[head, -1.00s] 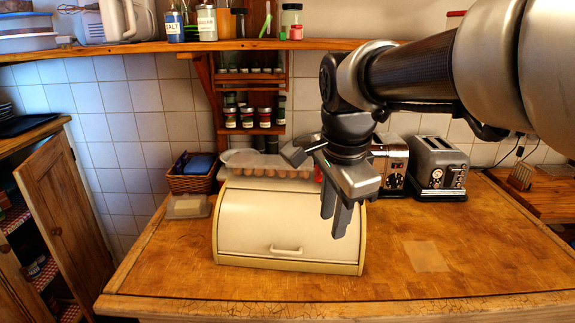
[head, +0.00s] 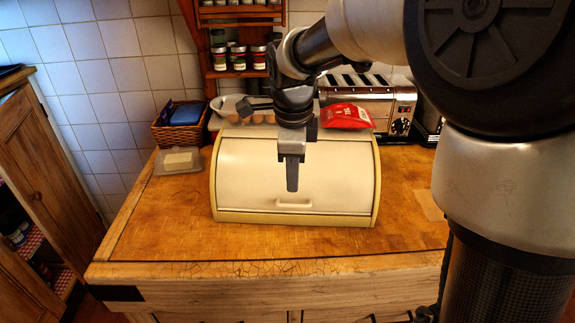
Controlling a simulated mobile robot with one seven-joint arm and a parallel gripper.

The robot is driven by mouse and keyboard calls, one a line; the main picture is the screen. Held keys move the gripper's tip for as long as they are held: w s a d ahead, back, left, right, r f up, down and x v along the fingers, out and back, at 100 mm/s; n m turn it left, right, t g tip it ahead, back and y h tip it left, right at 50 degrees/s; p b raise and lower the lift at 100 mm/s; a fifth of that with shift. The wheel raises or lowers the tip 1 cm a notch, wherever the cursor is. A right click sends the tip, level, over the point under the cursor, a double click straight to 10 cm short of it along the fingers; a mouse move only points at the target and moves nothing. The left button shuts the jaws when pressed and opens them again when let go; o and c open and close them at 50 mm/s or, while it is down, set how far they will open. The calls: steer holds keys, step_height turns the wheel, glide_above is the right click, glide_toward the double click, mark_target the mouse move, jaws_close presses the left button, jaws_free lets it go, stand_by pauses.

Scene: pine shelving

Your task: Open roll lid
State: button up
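A cream bread bin (head: 246,210) with a curved roll lid (head: 245,175) stands on the wooden counter. The lid is down, with its handle (head: 294,204) low on the front, near the base. My gripper (head: 292,188) points down in front of the lid, its fingertips a little above the handle in the picture. I see the fingers nearly edge-on, so their spacing is hidden. I cannot tell whether they touch the lid; nothing shows held in them.
An egg tray (head: 250,118) and a red packet (head: 346,116) are on or behind the bin's top. A toaster (head: 370,103) stands behind right. A butter dish (head: 178,160) and wicker basket (head: 180,132) are at left. The counter (head: 200,240) in front is clear.

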mark_target(292, 205)
steer(key=f, duration=0.3)
steer(key=w+f, duration=0.1)
steer(key=f, duration=0.2)
steer(key=f+b, duration=0.1)
steer(key=f, duration=0.2)
steer(key=shift+w+d, duration=0.1)
steer(key=shift+w, duration=0.25)
jaws_close()
stand_by(0.8)
